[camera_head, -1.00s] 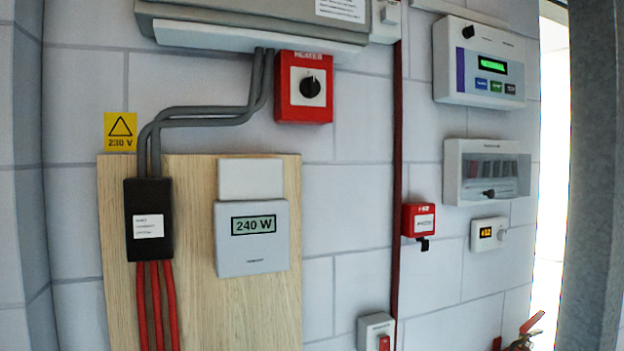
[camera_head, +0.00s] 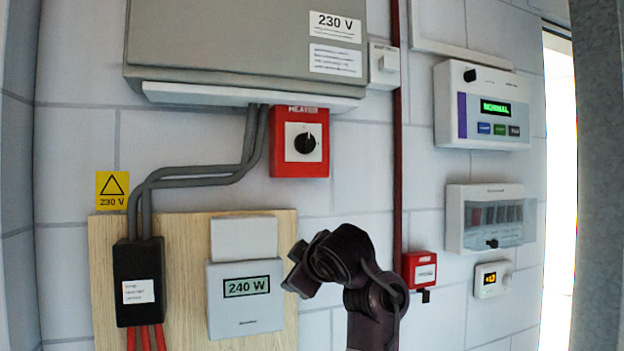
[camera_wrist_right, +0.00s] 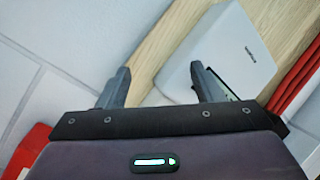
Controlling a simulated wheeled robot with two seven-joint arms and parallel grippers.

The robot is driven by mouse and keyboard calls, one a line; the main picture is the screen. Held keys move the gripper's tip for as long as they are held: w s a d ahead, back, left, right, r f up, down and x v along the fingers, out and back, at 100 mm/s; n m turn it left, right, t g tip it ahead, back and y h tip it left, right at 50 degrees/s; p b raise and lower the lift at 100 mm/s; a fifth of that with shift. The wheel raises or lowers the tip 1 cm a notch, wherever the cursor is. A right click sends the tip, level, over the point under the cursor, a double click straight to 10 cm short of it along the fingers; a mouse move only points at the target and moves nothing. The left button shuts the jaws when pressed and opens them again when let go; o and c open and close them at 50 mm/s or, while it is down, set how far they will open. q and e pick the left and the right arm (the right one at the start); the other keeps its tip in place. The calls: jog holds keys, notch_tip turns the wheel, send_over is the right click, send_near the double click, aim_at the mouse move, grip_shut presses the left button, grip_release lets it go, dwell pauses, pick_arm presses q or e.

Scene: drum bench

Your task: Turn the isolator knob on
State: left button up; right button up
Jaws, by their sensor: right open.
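The isolator is a red box (camera_head: 284,166) on the wall, with lettering that seems to read HEATER along its top. It has a white plate and a round black knob (camera_head: 304,144) with a pale mark near its top. My right arm rises from below in the head view, below and to the right of the red box and clear of it. My right gripper (camera_wrist_right: 163,82) is open and empty in the right wrist view, its fingers in front of wall and board. The knob is not visible there. My left gripper is not in view.
A grey 230 V cabinet (camera_head: 240,50) overhangs just above the isolator. Grey conduits (camera_head: 205,175) run down its left side. A wooden board (camera_head: 100,240) carries a 240 W meter (camera_head: 245,310), left of my arm. A dark red pipe (camera_head: 397,170) runs vertically to the right.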

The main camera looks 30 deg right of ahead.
notch_tip(320, 180, up, 11)
jog(key=s+d+n+t, duration=0.1)
jog(key=s+t, duration=0.1)
jog(key=n+t+y, duration=0.1)
jog(key=n+t, duration=0.1)
jog(key=t, duration=0.1)
send_near(310, 142)
jog(key=w, duration=0.2)
jog(key=w+p, duration=0.3)
jog(key=w, duration=0.1)
jog(key=w+d+p, duration=0.1)
jog(key=w+p, duration=0.1)
jog(key=shift+r+p, duration=0.3)
jog(key=shift+w+f, duration=0.15)
jog(key=shift+w, duration=0.5)
jog(key=shift+a, duration=0.1)
jog(key=c, duration=1)
jog(key=shift+o, duration=0.2)
